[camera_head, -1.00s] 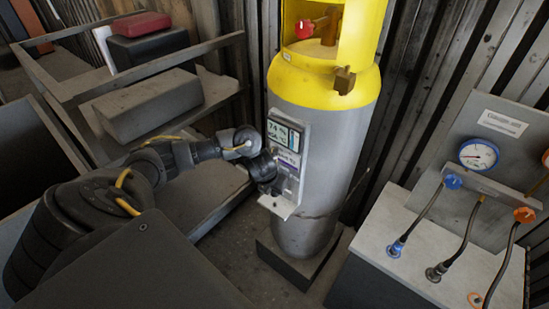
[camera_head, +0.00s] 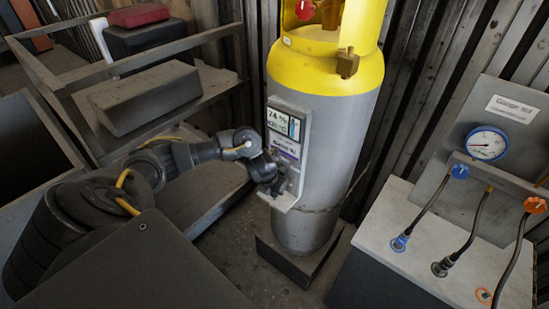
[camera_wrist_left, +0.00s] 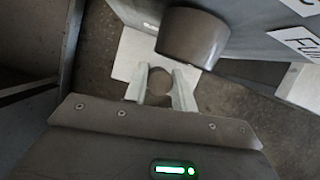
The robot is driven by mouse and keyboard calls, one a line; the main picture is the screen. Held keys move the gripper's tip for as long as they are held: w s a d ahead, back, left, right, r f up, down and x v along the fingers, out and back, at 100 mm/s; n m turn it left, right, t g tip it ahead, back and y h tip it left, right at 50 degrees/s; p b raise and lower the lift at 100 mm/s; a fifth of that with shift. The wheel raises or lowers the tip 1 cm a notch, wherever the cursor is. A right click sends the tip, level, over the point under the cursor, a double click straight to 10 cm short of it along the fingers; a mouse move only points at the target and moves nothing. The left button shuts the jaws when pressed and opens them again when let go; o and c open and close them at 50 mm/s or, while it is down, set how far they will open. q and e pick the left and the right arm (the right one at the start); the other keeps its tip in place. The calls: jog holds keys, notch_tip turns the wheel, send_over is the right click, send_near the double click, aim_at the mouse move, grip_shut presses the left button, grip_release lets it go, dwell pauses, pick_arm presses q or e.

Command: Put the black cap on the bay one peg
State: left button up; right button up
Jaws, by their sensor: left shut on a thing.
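My left gripper (camera_head: 278,187) is at the small pale ledge (camera_head: 285,203) under the display panel on the grey and yellow cylinder. In the left wrist view its two pale fingers (camera_wrist_left: 163,92) are shut on a small round dark thing, which looks like the black cap (camera_wrist_left: 159,80). The pale ledge (camera_wrist_left: 132,56) shows behind the fingertips. A larger dark round part (camera_wrist_left: 192,40) stands close beyond them; I cannot tell what it is. I cannot make out the bay one peg. My right gripper is not in view.
The cylinder (camera_head: 320,150) stands on a dark base (camera_head: 290,262). A gauge stand (camera_head: 510,130) with several hoses is at the right. A metal rack (camera_head: 75,80) with a grey block (camera_head: 150,98) is at the left. Bare floor lies between the rack and cylinder.

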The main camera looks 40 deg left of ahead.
pick_arm(q)
jog(key=shift+f+b, duration=0.85)
jog(key=shift+f, duration=0.2)
jog(key=o, duration=1)
jog(key=shift+o, duration=0.2)
jog(key=shift+r, duration=0.15)
jog(key=p+v, duration=0.4)
jog(key=v, duration=0.6)
jog(key=shift+r, duration=0.3)
jog(key=shift+s, duration=0.1)
